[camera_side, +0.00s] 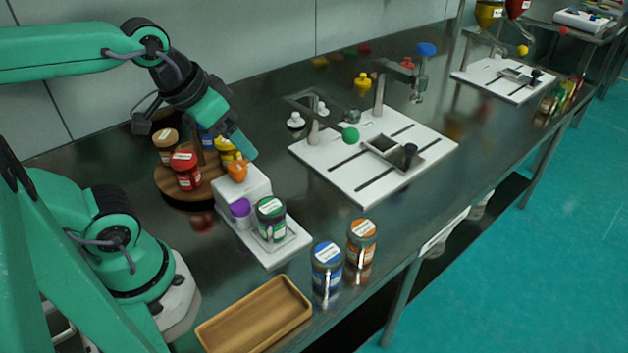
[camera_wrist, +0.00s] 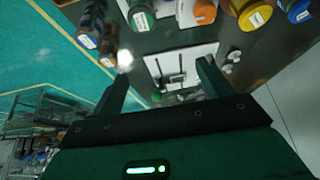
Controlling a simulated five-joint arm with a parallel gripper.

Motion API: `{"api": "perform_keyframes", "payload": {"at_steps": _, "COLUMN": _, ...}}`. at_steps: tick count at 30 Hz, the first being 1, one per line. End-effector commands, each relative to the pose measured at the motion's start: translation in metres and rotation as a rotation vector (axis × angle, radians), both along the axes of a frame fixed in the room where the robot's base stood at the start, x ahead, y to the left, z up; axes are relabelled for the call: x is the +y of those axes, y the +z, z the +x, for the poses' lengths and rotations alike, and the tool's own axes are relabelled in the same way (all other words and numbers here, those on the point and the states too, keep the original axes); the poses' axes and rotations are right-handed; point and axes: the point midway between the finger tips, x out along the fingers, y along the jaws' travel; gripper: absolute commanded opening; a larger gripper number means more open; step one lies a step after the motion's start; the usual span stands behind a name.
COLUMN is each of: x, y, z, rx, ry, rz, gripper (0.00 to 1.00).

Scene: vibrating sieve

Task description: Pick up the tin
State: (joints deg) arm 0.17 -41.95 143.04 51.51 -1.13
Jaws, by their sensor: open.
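Several labelled, lidded tins are in view; I cannot tell which one the task means. A green-lidded tin (camera_side: 271,228) stands on the white machine's base, and it also shows in the wrist view (camera_wrist: 140,16). A blue-lidded tin (camera_side: 326,279) and an orange-lidded tin (camera_side: 361,248) stand on the table near its front edge. A red-lidded tin (camera_side: 187,177), a brown-lidded one (camera_side: 166,151) and a yellow one (camera_side: 227,152) are on a round wooden stand (camera_side: 178,196). My gripper (camera_wrist: 162,84) is open and empty, raised near the stand, its fingers spread in the wrist view.
An empty wooden tray (camera_side: 254,321) lies at the front. A white board (camera_side: 340,180) with posts and fixtures stands mid-table. Bare table lies between board and machine.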

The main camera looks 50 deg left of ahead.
Motion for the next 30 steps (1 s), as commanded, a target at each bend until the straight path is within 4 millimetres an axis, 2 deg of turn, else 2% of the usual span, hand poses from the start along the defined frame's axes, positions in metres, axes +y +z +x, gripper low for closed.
{"api": "perform_keyframes", "payload": {"at_steps": 8, "x": -0.005, "y": -0.02, "z": 0.014, "rx": 0.101, "ry": 0.098, "rz": -0.054, "gripper": 0.79}}
{"api": "perform_keyframes", "payload": {"at_steps": 18, "x": -0.017, "y": -0.065, "z": 0.034, "rx": 0.287, "ry": 0.311, "rz": -0.121, "gripper": 0.79}}
{"api": "perform_keyframes", "payload": {"at_steps": 24, "x": -0.024, "y": -0.093, "z": 0.042, "rx": 0.389, "ry": 0.442, "rz": -0.134, "gripper": 0.79}}
{"api": "perform_keyframes", "payload": {"at_steps": 30, "x": -0.029, "y": -0.113, "z": 0.045, "rx": 0.45, "ry": 0.534, "rz": -0.136, "gripper": 0.79}}
